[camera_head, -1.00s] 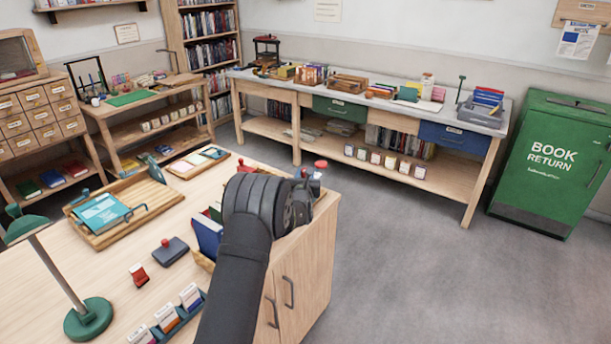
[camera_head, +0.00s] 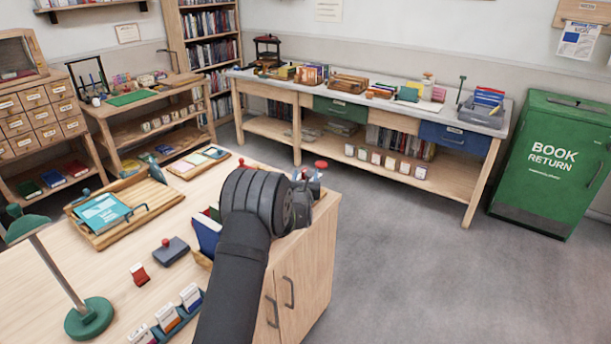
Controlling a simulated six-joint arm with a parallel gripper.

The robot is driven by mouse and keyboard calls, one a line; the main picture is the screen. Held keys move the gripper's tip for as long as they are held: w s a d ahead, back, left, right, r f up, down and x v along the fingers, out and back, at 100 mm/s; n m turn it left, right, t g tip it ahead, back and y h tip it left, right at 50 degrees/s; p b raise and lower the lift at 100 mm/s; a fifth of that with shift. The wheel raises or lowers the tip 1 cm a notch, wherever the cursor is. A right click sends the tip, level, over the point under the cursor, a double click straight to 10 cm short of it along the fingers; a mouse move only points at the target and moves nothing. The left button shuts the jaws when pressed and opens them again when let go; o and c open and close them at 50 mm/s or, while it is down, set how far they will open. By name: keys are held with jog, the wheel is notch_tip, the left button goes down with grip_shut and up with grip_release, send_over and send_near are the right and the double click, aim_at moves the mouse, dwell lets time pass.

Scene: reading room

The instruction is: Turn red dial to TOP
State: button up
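A small round red piece (camera_head: 321,164) shows just past the end of my arm, at the far right corner of the wooden table; it may be the red dial, but no marks or pointer can be read. My gripper (camera_head: 308,182) is beside and below it in the picture, largely hidden behind my dark wrist. Its fingers are too small and covered to show whether they are open or shut. I cannot tell whether it touches the red piece.
The table (camera_head: 120,268) holds a wooden tray (camera_head: 100,240), a blue book (camera_head: 206,234), a red stamp (camera_head: 139,274), a dark stamp pad (camera_head: 171,252) and a green lamp (camera_head: 90,317). A workbench (camera_head: 345,98) stands behind. Grey floor (camera_head: 420,270) is clear at right.

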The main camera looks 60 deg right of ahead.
jog(key=v, duration=0.3)
notch_tip(320, 180, up, 7)
jog(key=shift+a, duration=0.2)
jog(key=shift+s, duration=0.15)
jog(key=shift+c, duration=0.2)
